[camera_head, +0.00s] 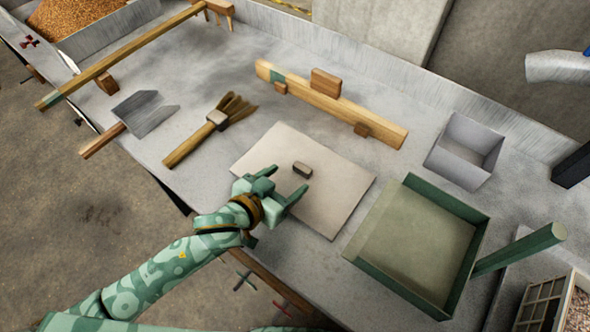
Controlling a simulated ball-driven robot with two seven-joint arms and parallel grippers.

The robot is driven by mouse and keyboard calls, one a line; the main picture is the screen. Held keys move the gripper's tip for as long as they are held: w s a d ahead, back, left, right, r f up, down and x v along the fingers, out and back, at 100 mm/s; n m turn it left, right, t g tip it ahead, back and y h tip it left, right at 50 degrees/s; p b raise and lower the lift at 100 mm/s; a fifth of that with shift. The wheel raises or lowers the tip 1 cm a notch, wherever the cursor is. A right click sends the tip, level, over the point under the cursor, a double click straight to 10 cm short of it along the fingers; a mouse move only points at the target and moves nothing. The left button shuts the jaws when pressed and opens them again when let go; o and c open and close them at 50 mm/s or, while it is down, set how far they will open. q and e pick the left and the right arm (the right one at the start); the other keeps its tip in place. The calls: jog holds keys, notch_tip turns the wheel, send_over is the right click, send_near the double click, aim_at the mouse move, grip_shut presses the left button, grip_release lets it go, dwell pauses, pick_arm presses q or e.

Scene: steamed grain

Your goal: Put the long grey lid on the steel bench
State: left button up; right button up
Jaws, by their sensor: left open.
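The long grey lid (335,196) is a flat, pale grey rectangular panel with a small dark block handle (303,169) near its middle. It lies flat at the middle of the grey steel bench (225,72); I cannot tell whether it rests directly on the bench top or covers something. My left gripper (290,180) is open and empty. It is over the near left part of the lid, with its fingers pointing toward the handle and the handle just beyond the fingertips. The wrist hides part of the lid's near edge. My right gripper is not in view.
A green tray (381,267) with a thick handle (520,249) stands to the right. A grey open box (452,166) and a long wooden bar (340,108) lie behind. A brush (195,139) and a scraper (147,113) lie left. Bare bench shows between them.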

pick_arm(q)
jog(key=v, duration=0.2)
jog(key=p+v, duration=0.1)
jog(key=v, duration=0.2)
jog(key=shift+s+a+r+p, duration=0.15)
jog(key=shift+r+p, duration=0.15)
jog(key=shift+r, duration=0.05)
jog(key=shift+s+a+r, duration=0.2)
jog(key=shift+s+a, duration=0.2)
jog(key=shift+s, duration=0.1)
dwell(0.6)
